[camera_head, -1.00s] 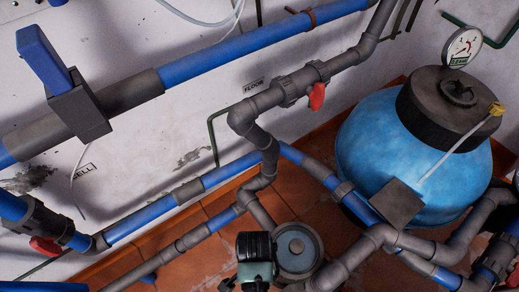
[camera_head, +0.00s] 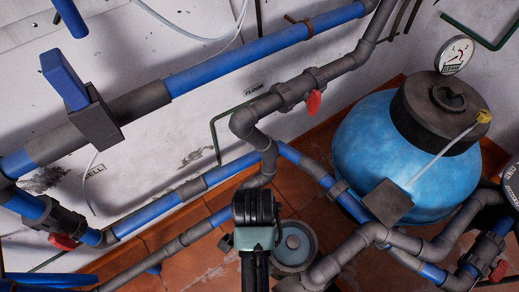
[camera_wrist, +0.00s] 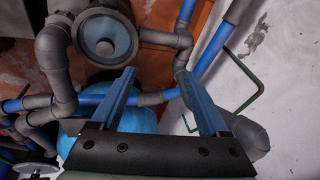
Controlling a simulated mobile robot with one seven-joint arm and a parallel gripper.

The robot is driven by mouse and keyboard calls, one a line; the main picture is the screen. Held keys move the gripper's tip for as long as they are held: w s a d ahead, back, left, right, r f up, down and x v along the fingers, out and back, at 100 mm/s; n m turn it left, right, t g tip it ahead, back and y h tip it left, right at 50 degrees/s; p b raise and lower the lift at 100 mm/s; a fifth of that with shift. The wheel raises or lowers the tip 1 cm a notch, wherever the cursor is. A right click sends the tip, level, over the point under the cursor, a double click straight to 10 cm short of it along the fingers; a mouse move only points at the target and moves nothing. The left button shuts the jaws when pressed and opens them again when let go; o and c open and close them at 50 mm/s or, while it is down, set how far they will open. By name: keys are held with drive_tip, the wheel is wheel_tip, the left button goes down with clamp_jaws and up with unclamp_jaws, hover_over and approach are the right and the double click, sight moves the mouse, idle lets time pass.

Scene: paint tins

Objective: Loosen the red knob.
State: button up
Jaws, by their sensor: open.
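One red knob (camera_head: 313,102) hangs from the grey pipe fitting on the wall, right of centre. I cannot tell which one the task names. My gripper (camera_wrist: 156,74) is open and empty in the wrist view, with two blue fingers spread apart. No red knob shows in that view. In the head view, my wrist is at the bottom centre, left of and below the first knob; the fingers are hidden there.
A blue tank (camera_head: 400,160) with a black top stands at the right, with a gauge (camera_head: 454,55) behind it. Blue and grey pipes cross the wall and floor. A blue lever (camera_head: 65,80) juts out at the upper left. A round pump (camera_head: 296,245) sits beside my wrist.

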drive_tip(key=w+r+t+p, duration=0.1)
drive_tip(key=w+r+t, duration=0.1)
drive_tip(key=w+r, duration=0.2)
drive_tip(key=w+r+n+t+p, duration=0.1)
drive_tip(key=w+r+t+p, duration=0.1)
drive_tip(key=r, duration=0.6)
drive_tip(key=shift+w+d+r+n, duration=0.15)
drive_tip(key=shift+w+r+n, duration=0.2)
drive_tip(key=shift+w, duration=0.55)
